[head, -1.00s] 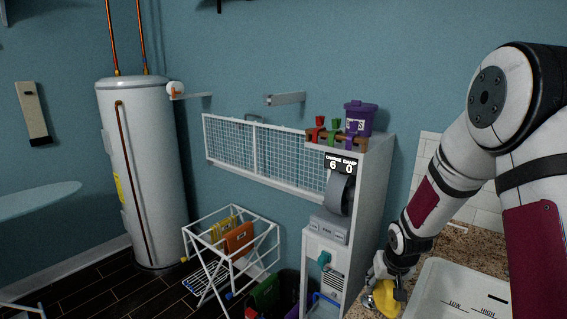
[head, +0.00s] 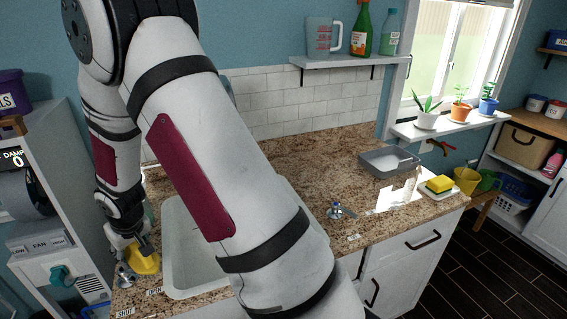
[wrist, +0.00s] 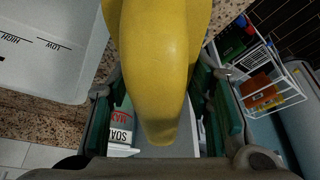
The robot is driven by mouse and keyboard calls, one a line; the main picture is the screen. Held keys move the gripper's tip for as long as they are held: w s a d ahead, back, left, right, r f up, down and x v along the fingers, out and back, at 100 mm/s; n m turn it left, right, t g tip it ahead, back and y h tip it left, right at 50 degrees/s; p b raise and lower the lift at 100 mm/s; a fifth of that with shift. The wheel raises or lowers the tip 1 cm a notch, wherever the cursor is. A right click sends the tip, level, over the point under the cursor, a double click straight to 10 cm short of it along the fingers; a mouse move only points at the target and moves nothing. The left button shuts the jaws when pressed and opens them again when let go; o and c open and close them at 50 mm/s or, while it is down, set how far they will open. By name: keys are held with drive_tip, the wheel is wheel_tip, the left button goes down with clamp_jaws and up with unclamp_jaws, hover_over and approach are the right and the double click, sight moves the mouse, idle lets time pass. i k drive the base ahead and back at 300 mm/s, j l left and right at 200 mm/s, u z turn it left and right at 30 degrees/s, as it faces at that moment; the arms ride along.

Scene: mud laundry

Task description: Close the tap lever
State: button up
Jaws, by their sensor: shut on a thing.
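A smooth, rounded yellow piece (head: 145,263), which looks like the tap lever, is at the left end of the counter, next to metal fittings (head: 124,279). My gripper (head: 138,246) reaches down onto it from above. In the wrist view the yellow piece (wrist: 158,60) fills the middle between the green-padded fingers of my gripper (wrist: 165,112), which are shut on it. An OPEN label (head: 155,291) lies just to its right and a SHUT label (head: 125,313) lies nearer the front edge. The lever's pivot is not clear.
The white sink (head: 182,232) lies right of the gripper, partly hidden by my arm. A chrome tap (head: 339,210) stands on the granite counter (head: 310,165) farther right. A grey tray (head: 388,160) and a yellow sponge (head: 439,184) sit beyond. A grey cabinet (head: 45,190) stands close on the left.

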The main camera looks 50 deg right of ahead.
sight(335, 207)
drive_tip(key=l+z, duration=0.1)
drive_tip(key=z, duration=0.75)
drive_tip(key=l+z, duration=0.2)
drive_tip(key=z, duration=0.25)
drive_tip(key=l+z, duration=0.1)
drive_tip(key=z, duration=0.3)
